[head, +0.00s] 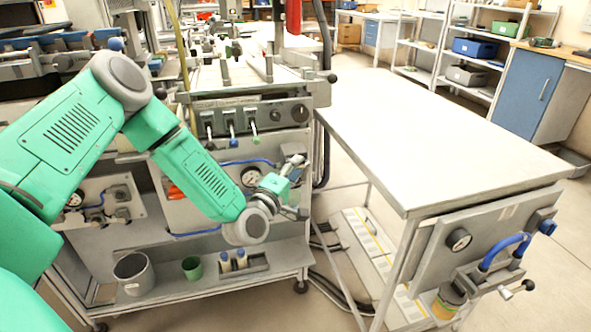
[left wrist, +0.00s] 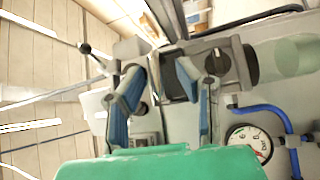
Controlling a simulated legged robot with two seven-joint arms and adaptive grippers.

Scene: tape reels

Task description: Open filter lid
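My left gripper (head: 292,186) is in front of the machine's lower panel, to the right of a round gauge (head: 251,177). In the left wrist view the gripper (left wrist: 163,82) has its two blue-padded fingers apart, with nothing held between them. A grey block with a black knob (left wrist: 250,63) lies beyond the fingertips; I cannot tell whether it is touched. I cannot pick out a filter lid for certain. A filter-like cup with an amber lower part (head: 447,301) hangs below the panel on the right-hand table (head: 440,150). My right gripper is not in view.
A blue hose (left wrist: 262,107) runs near the gauge in the left wrist view. A grey bucket (head: 134,274) and green cup (head: 192,268) stand on the machine's lower shelf. The right-hand table top is bare. Its panel carries a gauge (head: 459,240) and blue hose (head: 503,249).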

